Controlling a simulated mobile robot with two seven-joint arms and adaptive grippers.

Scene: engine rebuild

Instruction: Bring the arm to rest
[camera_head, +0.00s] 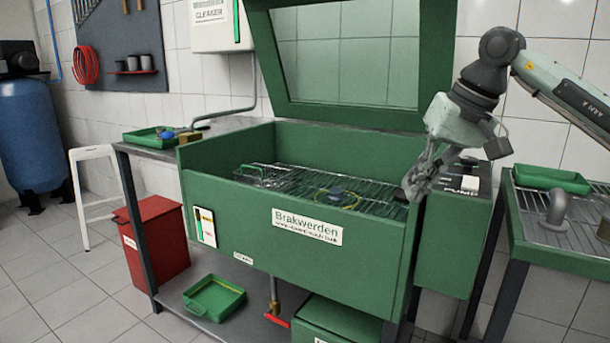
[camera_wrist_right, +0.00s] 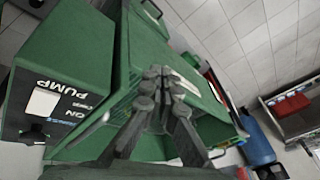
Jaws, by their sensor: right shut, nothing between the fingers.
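My right arm comes in from the upper right in the head view. Its gripper (camera_head: 412,190) is shut and empty at the right end of the green wash tank (camera_head: 250,226), by the tank's right wall. In the right wrist view the fingers of this gripper (camera_wrist_right: 160,76) are together, with nothing between them, and the tank side lies behind them. The pump box (camera_head: 455,230) stands just right of the gripper; its PUMP label also shows in the wrist view (camera_wrist_right: 65,85). My left gripper is in neither view.
The tank's lid (camera_head: 430,50) stands open behind. A rack (camera_head: 575,238) at right holds a green tray (camera_head: 552,178) and a grey pipe elbow (camera_head: 557,208). A red bin (camera_head: 158,243) stands left.

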